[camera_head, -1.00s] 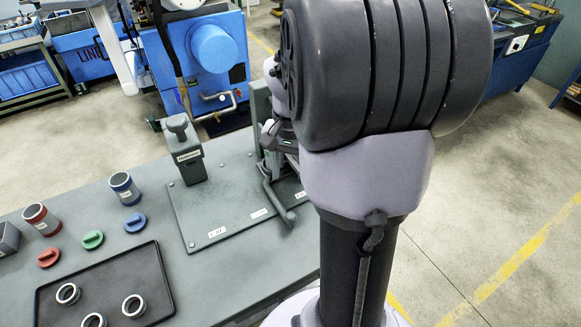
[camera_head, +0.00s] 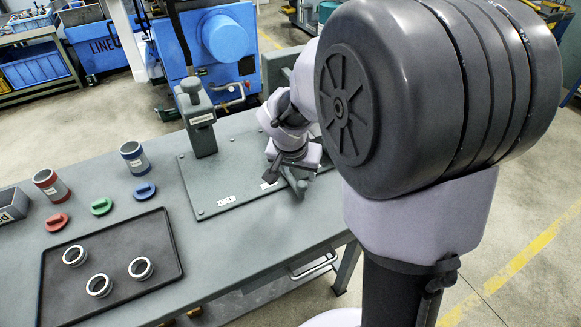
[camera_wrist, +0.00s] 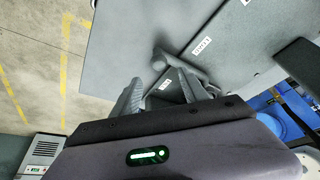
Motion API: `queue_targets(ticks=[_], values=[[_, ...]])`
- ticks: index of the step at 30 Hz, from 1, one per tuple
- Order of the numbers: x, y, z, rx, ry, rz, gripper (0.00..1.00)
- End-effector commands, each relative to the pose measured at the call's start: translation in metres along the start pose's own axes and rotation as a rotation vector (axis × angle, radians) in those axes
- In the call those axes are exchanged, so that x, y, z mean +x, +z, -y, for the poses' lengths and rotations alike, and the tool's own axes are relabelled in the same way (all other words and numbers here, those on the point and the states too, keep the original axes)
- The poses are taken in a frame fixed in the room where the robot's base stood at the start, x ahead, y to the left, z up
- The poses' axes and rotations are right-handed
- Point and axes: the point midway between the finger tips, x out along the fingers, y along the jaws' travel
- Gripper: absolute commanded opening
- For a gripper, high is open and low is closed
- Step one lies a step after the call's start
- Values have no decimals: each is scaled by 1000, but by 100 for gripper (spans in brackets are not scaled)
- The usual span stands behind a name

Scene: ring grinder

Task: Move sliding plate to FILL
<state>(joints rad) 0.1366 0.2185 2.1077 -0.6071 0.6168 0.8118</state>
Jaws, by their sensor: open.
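The grey ring grinder base (camera_head: 225,180) is a flat plate bolted on the workbench, with small white labels along its front edge that I cannot read surely. The sliding plate's bent grey handle (camera_head: 299,187) sticks out at its right front, partly hidden by my arm. In the wrist view, the handle (camera_wrist: 180,66) lies just past my fingertips, near a white label (camera_wrist: 165,84). My gripper (camera_wrist: 160,84) is open and empty, its two fingers spread at the handle; contact cannot be told. In the head view my gripper (camera_head: 280,172) is over the base's right part.
A labelled upright post (camera_head: 199,122) stands at the base's back left. Left on the bench (camera_head: 245,245) are two cups (camera_head: 134,160), (camera_head: 50,186), several coloured knobs (camera_head: 101,206) and a black tray (camera_head: 155,240) with three rings. A blue machine (camera_head: 215,60) stands behind.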

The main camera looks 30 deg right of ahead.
Motion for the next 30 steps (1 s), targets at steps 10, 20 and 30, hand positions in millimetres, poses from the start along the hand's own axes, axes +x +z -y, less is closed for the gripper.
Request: queue_targets(ticks=[10,20,30], values=[[83,2,-1,1,1,2,52],[95,0,-1,1,0,1,52],[95,0,-1,1,1,1,7]])
